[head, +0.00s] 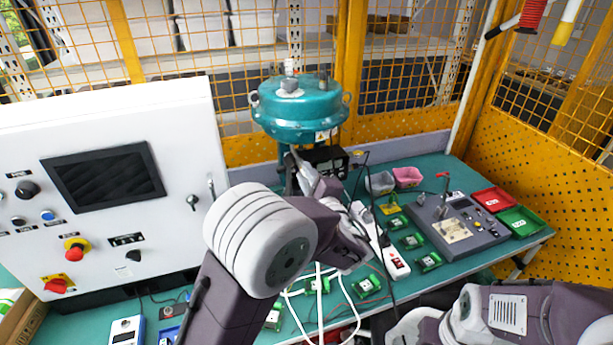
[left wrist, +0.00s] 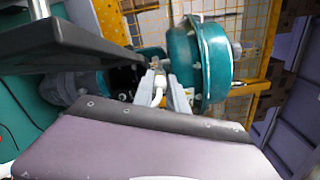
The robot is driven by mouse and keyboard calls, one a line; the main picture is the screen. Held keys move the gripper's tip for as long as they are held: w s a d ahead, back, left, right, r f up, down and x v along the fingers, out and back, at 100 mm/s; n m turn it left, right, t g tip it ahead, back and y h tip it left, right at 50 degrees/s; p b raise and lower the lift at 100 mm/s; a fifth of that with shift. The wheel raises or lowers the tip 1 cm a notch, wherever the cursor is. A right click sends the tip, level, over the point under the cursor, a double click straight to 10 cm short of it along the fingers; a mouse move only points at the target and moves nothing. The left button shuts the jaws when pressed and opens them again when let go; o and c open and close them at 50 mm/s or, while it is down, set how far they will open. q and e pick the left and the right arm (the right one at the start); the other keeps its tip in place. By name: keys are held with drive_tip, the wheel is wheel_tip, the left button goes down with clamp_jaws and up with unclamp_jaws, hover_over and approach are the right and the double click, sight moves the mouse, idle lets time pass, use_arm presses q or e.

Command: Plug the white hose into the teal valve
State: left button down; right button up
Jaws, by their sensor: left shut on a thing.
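The teal valve (head: 300,108) stands at the back of the bench, a round teal body on a darker stem. It also fills the upper middle of the left wrist view (left wrist: 212,62). My left gripper (head: 296,160) is just under the valve body. In the left wrist view my left gripper (left wrist: 160,92) is shut on the white hose (left wrist: 158,88), near its end. The hose end points at a small metal fitting (left wrist: 155,63) beside the valve; I cannot tell whether they touch. The hose's lower part (head: 319,290) hangs in loops over the bench. My right gripper is out of view.
A white control cabinet (head: 105,180) with a dark screen stands at the left. Green circuit boards (head: 412,241), a white power strip (head: 396,262), a grey control box (head: 455,228) and red (head: 490,199) and green (head: 519,221) trays crowd the right bench. Yellow mesh fencing is behind.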

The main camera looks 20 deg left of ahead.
use_arm(q)
drive_tip(key=c, duration=1.3)
unclamp_jaws()
drive_tip(key=shift+o, duration=0.2)
drive_tip(key=b+v, duration=0.2)
drive_tip(key=v, duration=0.7)
drive_tip(key=shift+b, duration=0.35)
